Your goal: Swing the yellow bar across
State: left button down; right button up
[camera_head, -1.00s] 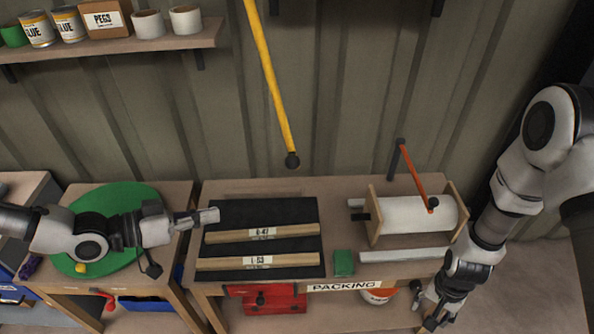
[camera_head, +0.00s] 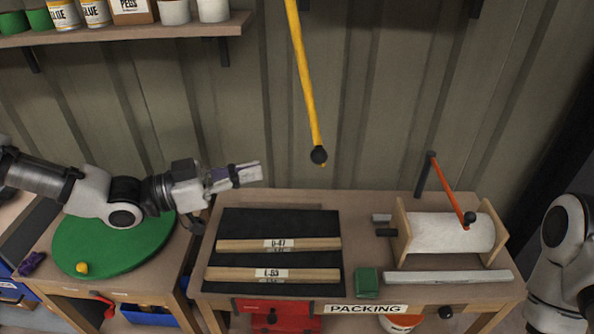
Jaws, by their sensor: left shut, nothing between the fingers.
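The yellow bar (camera_head: 305,75) hangs down from above in front of the corrugated wall, slightly slanted, with a dark round knob (camera_head: 318,155) at its lower end. My left gripper (camera_head: 252,174) is shut and empty. It points right, to the left of the knob and a little lower in the picture, apart from it. The bar's upper end is out of the picture. My right arm (camera_head: 562,235) shows at the right edge, and its gripper is out of view.
The bench holds a black mat (camera_head: 275,222) with two labelled wooden strips, a green block (camera_head: 367,282) and a white roll (camera_head: 450,233) with an orange lever (camera_head: 452,188). A green disc (camera_head: 100,262) lies at left. A shelf (camera_head: 130,33) with cans runs along the wall.

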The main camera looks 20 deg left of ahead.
aim_at(312, 158)
pick_arm(q)
jog(key=p+x, duration=0.1)
jog(key=x, duration=0.8)
